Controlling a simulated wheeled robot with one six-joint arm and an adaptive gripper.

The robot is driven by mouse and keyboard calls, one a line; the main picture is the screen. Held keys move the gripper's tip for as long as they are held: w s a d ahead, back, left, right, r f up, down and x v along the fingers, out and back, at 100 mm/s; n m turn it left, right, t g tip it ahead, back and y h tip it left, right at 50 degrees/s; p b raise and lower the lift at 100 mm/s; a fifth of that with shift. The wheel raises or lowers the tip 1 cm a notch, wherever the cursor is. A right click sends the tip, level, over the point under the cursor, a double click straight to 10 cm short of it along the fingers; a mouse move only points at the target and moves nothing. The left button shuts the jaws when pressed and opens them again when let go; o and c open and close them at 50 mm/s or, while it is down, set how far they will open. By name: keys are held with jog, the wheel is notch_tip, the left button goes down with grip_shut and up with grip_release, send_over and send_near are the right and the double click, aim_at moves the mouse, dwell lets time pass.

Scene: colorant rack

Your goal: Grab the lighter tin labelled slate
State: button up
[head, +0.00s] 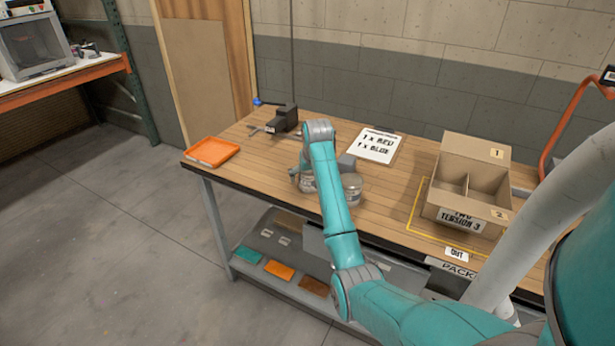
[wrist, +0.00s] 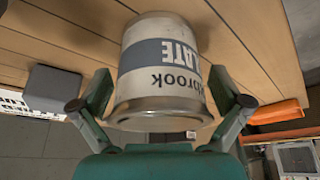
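A pale tin (wrist: 160,75) with a dark band fills the middle of the wrist view, its label upside down and reading "slate". My gripper (wrist: 159,72) has one finger on each side of it, with a narrow gap showing on both sides. In the head view my gripper is mostly hidden behind my arm on the table. A metal tin (head: 308,184) shows partly there, left of my forearm. A second tin (head: 351,187) stands just right of the forearm. Their labels cannot be read in the head view, and weight cannot be seen.
A grey block (head: 347,162) stands close behind the second tin; a grey block also shows in the wrist view (wrist: 50,88). An orange tray (head: 211,152), a dark device (head: 284,119), a paper sign (head: 376,145) and a divided cardboard box (head: 460,213) share the wooden table (head: 400,190).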

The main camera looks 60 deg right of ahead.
jog(key=c, duration=1)
jog(key=shift+r, duration=0.1)
jog(key=shift+r, duration=0.3)
jog(key=shift+c, duration=0.8)
notch_tip(320, 180, up, 9)
jog(key=shift+r, duration=0.15)
jog(key=shift+c, duration=1.1)
